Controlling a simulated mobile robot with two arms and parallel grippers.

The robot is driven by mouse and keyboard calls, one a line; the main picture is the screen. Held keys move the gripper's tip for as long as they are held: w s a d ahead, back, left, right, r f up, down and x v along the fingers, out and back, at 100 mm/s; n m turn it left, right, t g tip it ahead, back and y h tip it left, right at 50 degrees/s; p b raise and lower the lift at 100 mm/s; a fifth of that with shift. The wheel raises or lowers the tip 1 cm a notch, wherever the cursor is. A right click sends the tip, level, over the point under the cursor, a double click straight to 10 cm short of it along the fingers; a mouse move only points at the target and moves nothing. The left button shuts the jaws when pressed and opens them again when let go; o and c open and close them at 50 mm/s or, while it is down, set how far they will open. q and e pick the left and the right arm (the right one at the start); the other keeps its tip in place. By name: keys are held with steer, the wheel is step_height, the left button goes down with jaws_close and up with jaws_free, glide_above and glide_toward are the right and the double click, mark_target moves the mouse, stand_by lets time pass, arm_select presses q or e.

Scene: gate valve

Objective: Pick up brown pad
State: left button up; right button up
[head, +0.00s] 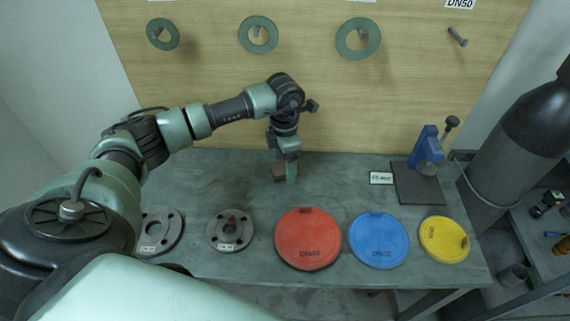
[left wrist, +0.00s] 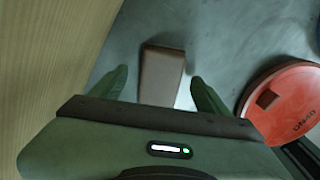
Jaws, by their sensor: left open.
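The brown pad (left wrist: 161,76) is a small brown block in the left wrist view, lying on the grey bench between the two fingers of my left gripper (left wrist: 158,88). Gaps show between the pad and both fingers. In the head view the pad (head: 279,172) shows at the back of the bench near the wooden board, partly hidden by my left gripper (head: 287,175). The gripper points down at it and is open. My right gripper is not in view.
Red (head: 308,239), blue (head: 379,240) and yellow (head: 444,240) discs lie along the front of the bench, with two grey flanges (head: 230,230) to their left. A blue device (head: 424,148) stands at the right. Green rings (head: 258,35) hang on the board (head: 210,75) behind.

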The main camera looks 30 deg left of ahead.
arm_select(q)
steer(key=shift+f, duration=0.55)
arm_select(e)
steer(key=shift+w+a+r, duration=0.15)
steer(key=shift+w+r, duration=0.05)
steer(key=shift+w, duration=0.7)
arm_select(q)
steer(key=c, duration=1.5)
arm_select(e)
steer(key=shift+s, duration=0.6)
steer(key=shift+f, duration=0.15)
